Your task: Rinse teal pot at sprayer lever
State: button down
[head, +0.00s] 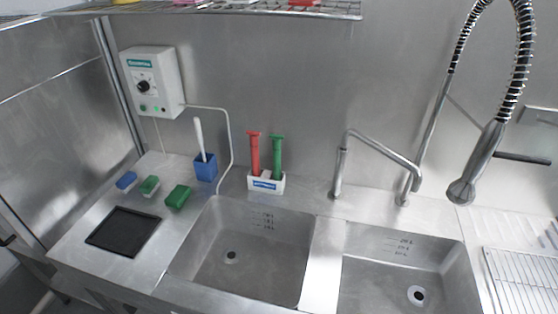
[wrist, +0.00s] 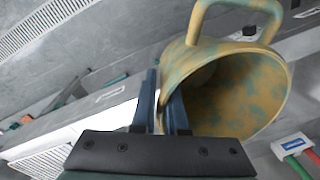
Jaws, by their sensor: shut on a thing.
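The pot (wrist: 235,92) fills the upper right of the wrist view. It is ochre-yellow mottled with teal patches and has a looped handle at the top of the picture. Its open mouth and hollow inside face the wrist camera. My gripper (wrist: 162,88) is shut on the pot's wall at the left side of its rim. Neither the pot nor my gripper shows in the head view. The sprayer (head: 478,165) hangs from a coiled spring hose at the right of the head view. I cannot clearly make out its lever.
Two steel sink basins, left (head: 255,255) and right (head: 405,275), look empty. A bent faucet (head: 380,148) stands behind them. A holder (head: 266,182) with red and green handles, a blue brush cup (head: 205,168), sponges and a black tray (head: 124,231) are at left. A wire rack (head: 522,275) is at right.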

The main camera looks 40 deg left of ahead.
aim_at(536, 160)
jog(key=j+u, duration=0.1)
jog(key=u, duration=0.7)
jog(key=i+j+u, duration=0.1)
jog(key=u, duration=0.3)
jog(key=i+j+u, duration=0.95)
jog(key=i, duration=0.3)
jog(key=l, duration=0.1)
